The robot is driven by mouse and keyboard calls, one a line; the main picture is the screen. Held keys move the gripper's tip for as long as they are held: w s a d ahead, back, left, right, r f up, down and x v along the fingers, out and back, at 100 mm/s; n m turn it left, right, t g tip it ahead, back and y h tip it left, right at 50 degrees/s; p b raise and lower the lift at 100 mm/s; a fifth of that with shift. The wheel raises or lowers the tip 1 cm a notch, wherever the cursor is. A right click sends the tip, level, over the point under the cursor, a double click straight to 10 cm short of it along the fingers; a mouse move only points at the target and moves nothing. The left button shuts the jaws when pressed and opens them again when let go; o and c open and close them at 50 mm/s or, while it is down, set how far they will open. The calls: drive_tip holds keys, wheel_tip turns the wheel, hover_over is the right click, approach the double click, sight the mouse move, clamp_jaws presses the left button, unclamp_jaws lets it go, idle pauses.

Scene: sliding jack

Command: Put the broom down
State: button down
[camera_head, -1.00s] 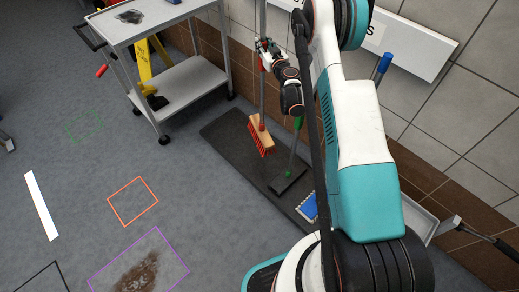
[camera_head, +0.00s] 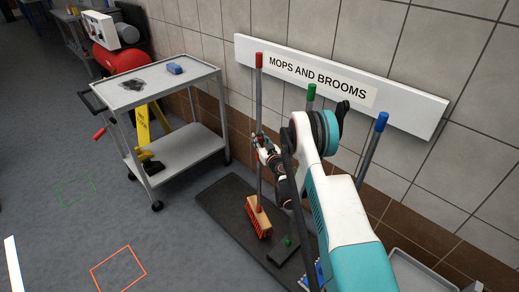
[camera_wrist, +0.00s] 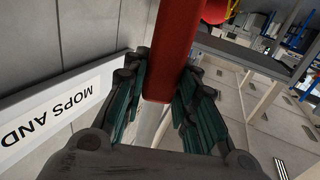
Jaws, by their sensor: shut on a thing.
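The broom (camera_head: 258,217) stands nearly upright, with a wooden head, red bristles, a grey pole and a red top end. Its head is over the left part of the dark mat (camera_head: 227,197); I cannot tell whether the bristles touch it. My gripper (camera_head: 263,143) is shut around the broom's handle, partway up. My arm hides part of the mat and wall.
A white board (camera_head: 405,100) on the tiled wall reads MOPS AND BROOMS. A green-topped tool (camera_head: 310,93) and a blue-topped tool (camera_head: 381,122) stand to the right. The floor at front left is open.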

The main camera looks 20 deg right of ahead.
wheel_tip(320, 180, down, 4)
drive_tip(key=shift+f+b, duration=0.1)
drive_tip(key=shift+b, duration=0.65)
drive_tip(key=c, duration=1.3)
unclamp_jaws()
drive_tip(key=shift+s, duration=0.1)
